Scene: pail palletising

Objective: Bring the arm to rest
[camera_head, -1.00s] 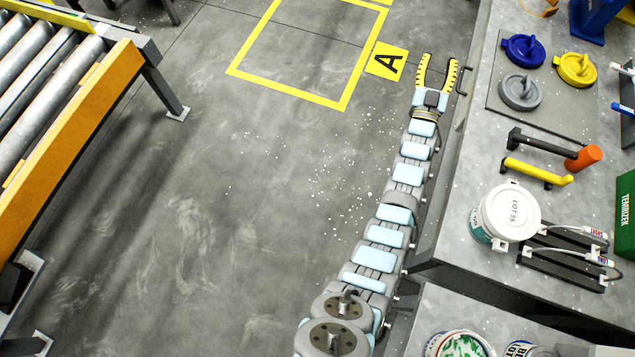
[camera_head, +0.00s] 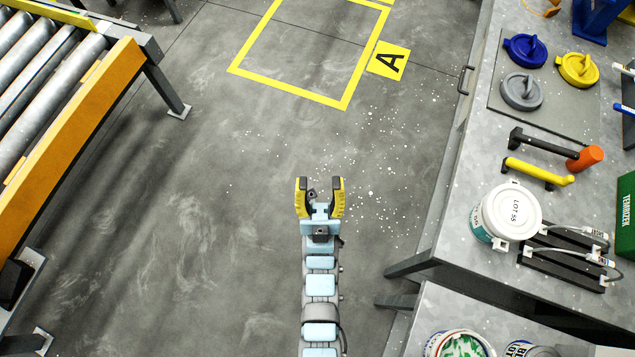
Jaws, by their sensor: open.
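My gripper (camera_head: 320,190) has yellow and black fingers. They are spread apart with nothing between them. My arm reaches up from the bottom middle of the picture, with the gripper over the bare grey floor. The gripper is left of the workbench and below the yellow floor square, clear of both.
A roller conveyor (camera_head: 75,150) with an orange side stands at the left. A yellow floor square (camera_head: 290,93) and a sign "A" (camera_head: 388,61) lie above. The workbench (camera_head: 465,215) at the right bears a white pail (camera_head: 505,212), lids and tools. The floor between is clear.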

